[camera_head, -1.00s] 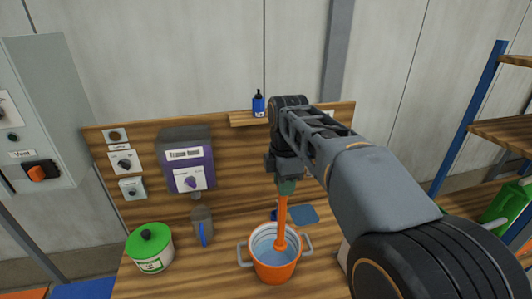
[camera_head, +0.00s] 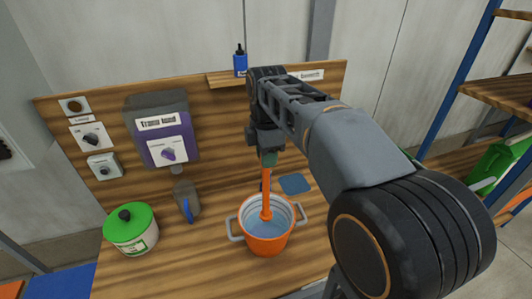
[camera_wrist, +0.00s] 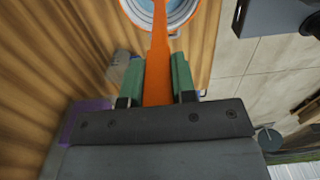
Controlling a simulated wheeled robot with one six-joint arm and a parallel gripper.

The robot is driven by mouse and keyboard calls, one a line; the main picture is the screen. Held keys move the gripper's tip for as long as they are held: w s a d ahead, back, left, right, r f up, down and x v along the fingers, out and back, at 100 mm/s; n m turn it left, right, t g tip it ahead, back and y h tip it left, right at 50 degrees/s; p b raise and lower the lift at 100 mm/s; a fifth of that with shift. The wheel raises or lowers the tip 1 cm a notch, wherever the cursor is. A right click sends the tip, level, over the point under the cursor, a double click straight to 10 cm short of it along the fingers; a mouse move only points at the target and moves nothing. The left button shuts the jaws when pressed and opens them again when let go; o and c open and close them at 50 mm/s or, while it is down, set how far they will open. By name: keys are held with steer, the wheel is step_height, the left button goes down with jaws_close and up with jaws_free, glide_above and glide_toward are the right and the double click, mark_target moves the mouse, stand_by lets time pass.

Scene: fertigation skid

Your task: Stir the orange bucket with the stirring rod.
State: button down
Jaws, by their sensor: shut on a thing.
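The orange bucket (camera_head: 266,238) stands on the wooden bench in the head view, with grey handles on both sides and bluish liquid inside. My gripper (camera_head: 267,160) is above it, shut on the orange stirring rod (camera_head: 266,190). The rod hangs nearly upright, and its lower end is inside the bucket; how deep it reaches is hard to tell. In the wrist view, the green fingers of my gripper (camera_wrist: 158,80) lie on both sides of the rod (camera_wrist: 159,60), and part of the bucket (camera_wrist: 197,5) shows at the top.
A white tub with a green lid (camera_head: 130,228) and a grey jug with a blue handle (camera_head: 186,200) stand left of the bucket. A dispenser (camera_head: 160,130) hangs on the back panel. A blue bottle (camera_head: 240,64) sits on a small shelf. A blue mat (camera_head: 295,184) lies behind right.

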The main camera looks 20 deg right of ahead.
steer(key=shift+f+b, duration=4.25)
steer(key=shift+f, duration=1.95)
